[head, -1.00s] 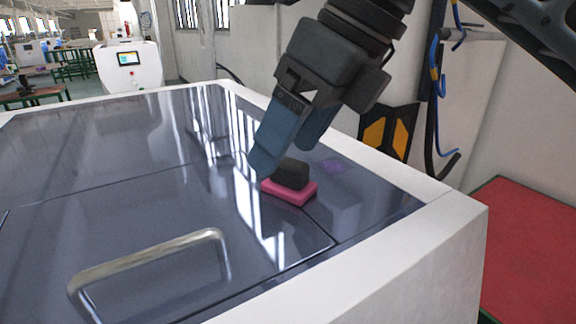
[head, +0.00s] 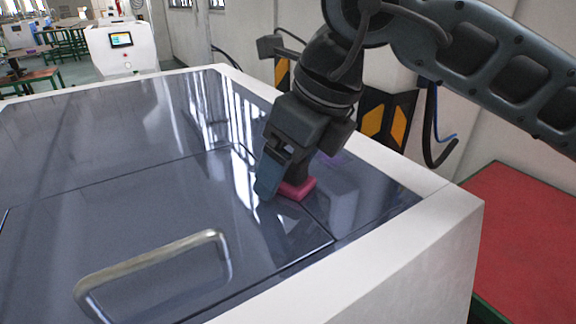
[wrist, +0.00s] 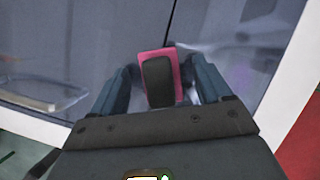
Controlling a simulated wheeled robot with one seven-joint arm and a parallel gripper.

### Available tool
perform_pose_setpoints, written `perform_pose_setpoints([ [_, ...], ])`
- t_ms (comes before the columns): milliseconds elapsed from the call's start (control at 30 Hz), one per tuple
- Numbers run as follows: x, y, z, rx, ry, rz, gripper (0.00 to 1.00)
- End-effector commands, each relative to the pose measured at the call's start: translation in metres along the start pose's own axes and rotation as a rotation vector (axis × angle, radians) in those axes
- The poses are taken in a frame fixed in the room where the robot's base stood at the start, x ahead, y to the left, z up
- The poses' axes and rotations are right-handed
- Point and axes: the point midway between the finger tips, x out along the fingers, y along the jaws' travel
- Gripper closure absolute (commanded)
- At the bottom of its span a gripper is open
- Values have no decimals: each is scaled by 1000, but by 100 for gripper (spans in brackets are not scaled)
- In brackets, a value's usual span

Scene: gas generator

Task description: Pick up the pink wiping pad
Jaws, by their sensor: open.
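The pink wiping pad (head: 298,191) lies on the dark glossy top panel of a white-framed machine. It has a pink base and a black grip on top. In the wrist view the pad (wrist: 171,54) sits between my two fingers, its black grip facing up. My gripper (head: 282,188) points down over the pad, and its near blue finger hides part of it in the head view. In the wrist view my gripper (wrist: 161,92) is open, with a finger on each side of the pad. I see no clear contact with the pad.
A metal handle (head: 153,259) rises from the panel at the front left. The machine's white rim (head: 400,225) borders the panel at the right. A red surface (head: 530,230) lies beyond it. Much of the panel on the left is clear.

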Motion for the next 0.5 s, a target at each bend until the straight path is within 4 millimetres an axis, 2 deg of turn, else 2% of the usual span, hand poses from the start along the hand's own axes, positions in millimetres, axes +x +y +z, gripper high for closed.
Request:
perform_pose_setpoints([
  [200,1,0,0,0,-1,0,22],
  [500,1,0,0,0,-1,0,50],
])
